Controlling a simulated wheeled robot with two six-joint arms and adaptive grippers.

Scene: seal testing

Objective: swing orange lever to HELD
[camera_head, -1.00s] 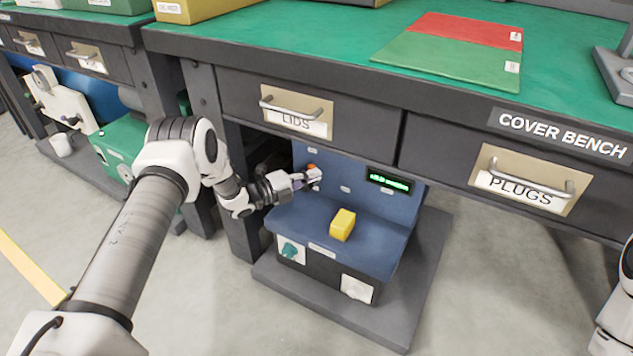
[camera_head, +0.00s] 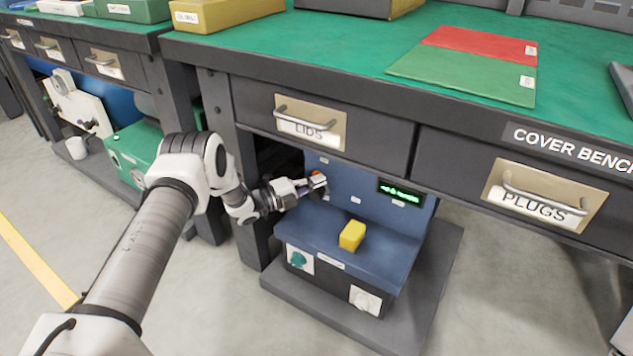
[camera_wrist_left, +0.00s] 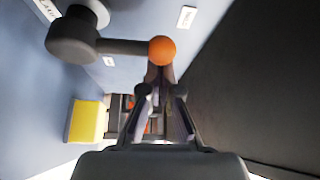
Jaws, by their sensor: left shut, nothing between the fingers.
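The orange lever knob (camera_wrist_left: 162,50) shows in the left wrist view, on a dark arm that runs left to a round grey hub (camera_wrist_left: 72,38). In the head view the knob (camera_head: 317,174) is a small orange spot on the upright panel of the blue test station (camera_head: 357,188). My left gripper (camera_head: 322,184) is shut and empty at that panel. In the left wrist view its fingertips (camera_wrist_left: 160,75) are close together just below the knob; I cannot tell whether they touch it. The lever labels are too small to read. My right gripper is out of view.
A yellow block (camera_head: 352,235) sits on the station's lower ledge. A green-lit display (camera_head: 401,191) is right of the lever. The bench drawers, LIDS (camera_head: 310,129) and PLUGS (camera_head: 537,205), overhang the station. A bench leg (camera_head: 232,175) stands close left of it.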

